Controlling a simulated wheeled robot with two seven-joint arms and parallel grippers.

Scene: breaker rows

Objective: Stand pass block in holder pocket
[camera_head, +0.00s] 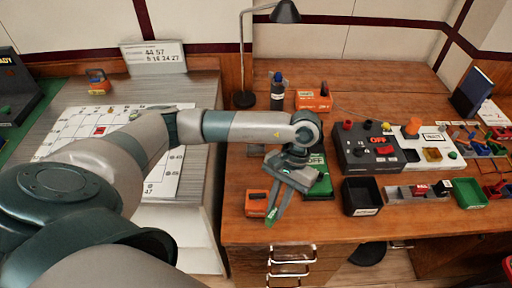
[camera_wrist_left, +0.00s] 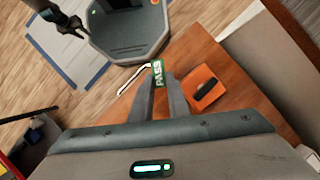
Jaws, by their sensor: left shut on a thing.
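My left gripper (camera_head: 274,208) points down over the front left part of the wooden desk, and it shows in the left wrist view (camera_wrist_left: 165,84). It is shut on the green pass block (camera_wrist_left: 157,74), whose white PASS lettering faces the wrist camera. In the head view only a small green piece of the block (camera_head: 270,221) shows at the fingertips. An orange holder (camera_head: 256,203) with a dark slot lies beside the fingers; in the wrist view the holder (camera_wrist_left: 206,88) is just right of them. The block is apart from the slot.
A green block marked OFF (camera_head: 318,183) lies behind the gripper. A black tray (camera_head: 362,197) and a grey switch panel (camera_head: 366,149) are to the right. A lamp (camera_head: 245,98) stands behind. A dark gripper-like part (camera_wrist_left: 62,22) shows in the wrist view's upper left.

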